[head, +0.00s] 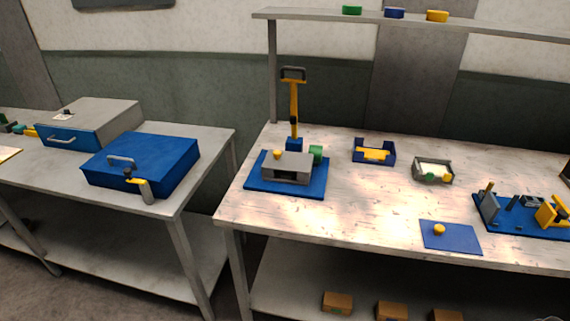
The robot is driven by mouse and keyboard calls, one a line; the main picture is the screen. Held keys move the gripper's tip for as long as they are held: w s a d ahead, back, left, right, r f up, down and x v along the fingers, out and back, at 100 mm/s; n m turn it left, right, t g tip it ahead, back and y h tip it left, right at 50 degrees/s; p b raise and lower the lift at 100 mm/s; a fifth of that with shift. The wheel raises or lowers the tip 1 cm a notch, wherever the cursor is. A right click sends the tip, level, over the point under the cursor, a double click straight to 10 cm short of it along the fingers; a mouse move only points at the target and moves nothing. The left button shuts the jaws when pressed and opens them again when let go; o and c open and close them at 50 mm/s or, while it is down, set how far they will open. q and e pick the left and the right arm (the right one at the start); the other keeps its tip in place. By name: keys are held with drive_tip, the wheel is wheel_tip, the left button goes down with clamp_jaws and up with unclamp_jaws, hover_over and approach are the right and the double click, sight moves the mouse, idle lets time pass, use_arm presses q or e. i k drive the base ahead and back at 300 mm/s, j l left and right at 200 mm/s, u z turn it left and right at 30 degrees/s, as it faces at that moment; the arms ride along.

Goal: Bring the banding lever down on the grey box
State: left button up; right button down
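The banding lever (294,103) is a yellow bar with a dark grey loop handle at its top. It stands nearly upright from a small blue block (294,144) at the back of a blue base plate (258,185). The grey box (300,162) sits on this plate in front of the lever, with a dark opening in its front. A yellow knob (277,154) is at the box's top left and a green block (316,153) is at its back right. Neither of my grippers is in view.
Right of the plate are a blue tray (361,155), a grey tray (432,178), a blue pad (451,245) and a blue fixture (513,228). A blue case (140,160) lies on the left table. A shelf (330,15) runs above. The tabletop's front middle is clear.

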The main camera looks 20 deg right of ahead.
sight(293, 116)
drive_tip(key=i+z, duration=0.25)
drive_tip(key=i, duration=0.5)
drive_tip(key=i+z, duration=0.3)
drive_tip(key=i, duration=0.4)
drive_tip(key=j+z, duration=0.1)
drive_tip(key=z, duration=0.6)
drive_tip(key=k+j, duration=0.25)
drive_tip(key=k, duration=0.1)
